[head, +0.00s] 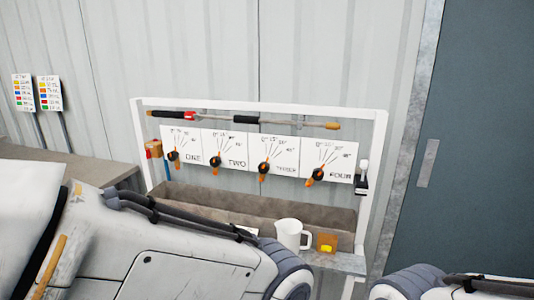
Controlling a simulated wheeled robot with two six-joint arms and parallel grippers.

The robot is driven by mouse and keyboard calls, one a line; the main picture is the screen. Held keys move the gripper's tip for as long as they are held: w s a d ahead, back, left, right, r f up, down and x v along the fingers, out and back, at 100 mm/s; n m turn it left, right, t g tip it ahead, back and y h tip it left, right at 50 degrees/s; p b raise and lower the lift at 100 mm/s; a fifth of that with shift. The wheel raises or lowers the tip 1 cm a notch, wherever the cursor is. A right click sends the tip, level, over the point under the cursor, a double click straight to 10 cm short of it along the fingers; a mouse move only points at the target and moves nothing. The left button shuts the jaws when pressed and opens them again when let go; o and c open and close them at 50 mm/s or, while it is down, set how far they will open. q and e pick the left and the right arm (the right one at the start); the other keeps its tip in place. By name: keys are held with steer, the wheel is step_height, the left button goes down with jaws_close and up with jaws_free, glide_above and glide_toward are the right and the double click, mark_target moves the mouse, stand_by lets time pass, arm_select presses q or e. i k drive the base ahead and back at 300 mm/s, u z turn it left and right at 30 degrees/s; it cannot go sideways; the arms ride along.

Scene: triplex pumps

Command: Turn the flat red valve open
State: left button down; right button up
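I cannot make out a flat red valve in the head view. A small red piece (190,116) shows on the dark-handled rod along the top of a white frame, and another small red item (148,153) sits at the frame's left side; neither can be told to be a valve. Neither gripper is in view. My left arm's large pale links fill the lower left and middle and hide what is behind them. Part of my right arm shows at the bottom right corner.
The white frame (375,200) carries several dial panels (228,147) with orange-and-black knobs. A brown trough (250,203) runs below them. A white jug (290,233) and an orange cup (327,242) stand near its front. A grey-blue door (475,150) is at right.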

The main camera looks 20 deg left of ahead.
mark_target(148, 152)
steer(key=u, duration=1.45)
steer(key=i, duration=1.25)
steer(key=u, duration=0.3)
